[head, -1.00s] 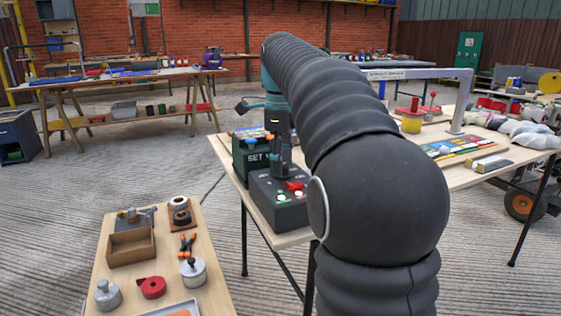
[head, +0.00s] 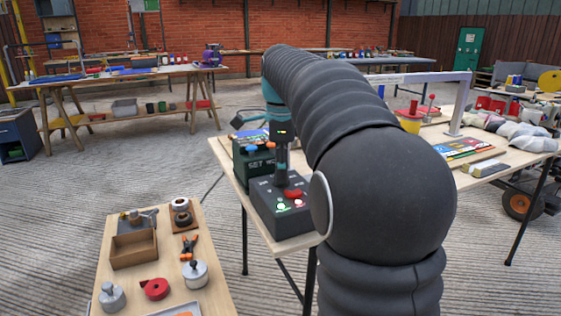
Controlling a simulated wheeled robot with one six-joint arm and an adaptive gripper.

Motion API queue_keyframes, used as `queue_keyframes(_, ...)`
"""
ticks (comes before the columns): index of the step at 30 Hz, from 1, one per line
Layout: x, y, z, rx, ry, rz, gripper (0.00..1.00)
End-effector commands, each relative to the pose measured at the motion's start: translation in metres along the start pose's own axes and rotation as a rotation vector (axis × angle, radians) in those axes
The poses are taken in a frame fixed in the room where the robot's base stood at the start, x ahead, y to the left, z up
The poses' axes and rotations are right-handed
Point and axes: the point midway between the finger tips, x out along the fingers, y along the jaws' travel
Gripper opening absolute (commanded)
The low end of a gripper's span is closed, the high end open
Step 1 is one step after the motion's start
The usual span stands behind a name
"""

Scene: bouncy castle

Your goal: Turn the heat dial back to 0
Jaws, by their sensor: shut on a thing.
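A dark control box (head: 283,221) stands on the near left part of the wooden table. Its top carries a red rocker-like switch (head: 294,193), a green light (head: 281,206) and a pinkish-red light (head: 299,204). My gripper (head: 281,177) points down at the rear of the box top, behind the red switch. It is shut on what appears to be the heat dial, which the fingers hide. The dial's pointer and scale cannot be read. My dark ribbed arm covers the area to the right of the box.
A dark green box (head: 254,166) with partly readable "SET" lettering stands right behind the control box. A low bench (head: 183,255) at the lower left holds a wooden tray (head: 134,259), orange-handled pliers (head: 189,247) and metal pots. Concrete floor lies open on the left.

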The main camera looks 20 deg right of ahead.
Motion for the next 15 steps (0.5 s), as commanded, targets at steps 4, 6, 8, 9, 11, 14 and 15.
queue_keyframes(4,-0.0013,0.0004,0.0004,-0.140,-0.001,0.003,0.00)
queue_keyframes(6,-0.0007,0.0004,0.0003,-0.206,-0.001,0.003,0.00)
queue_keyframes(8,-0.0001,0.0004,0.0003,-0.263,-0.001,0.003,0.00)
queue_keyframes(9,0.0002,0.0004,0.0003,-0.301,-0.001,0.003,0.00)
queue_keyframes(11,0.0006,0.0004,0.0003,-0.358,-0.001,0.003,0.00)
queue_keyframes(14,0.0010,0.0004,0.0002,-0.453,-0.001,0.003,0.00)
queue_keyframes(15,0.0011,0.0003,0.0002,-0.491,-0.001,0.003,0.00)
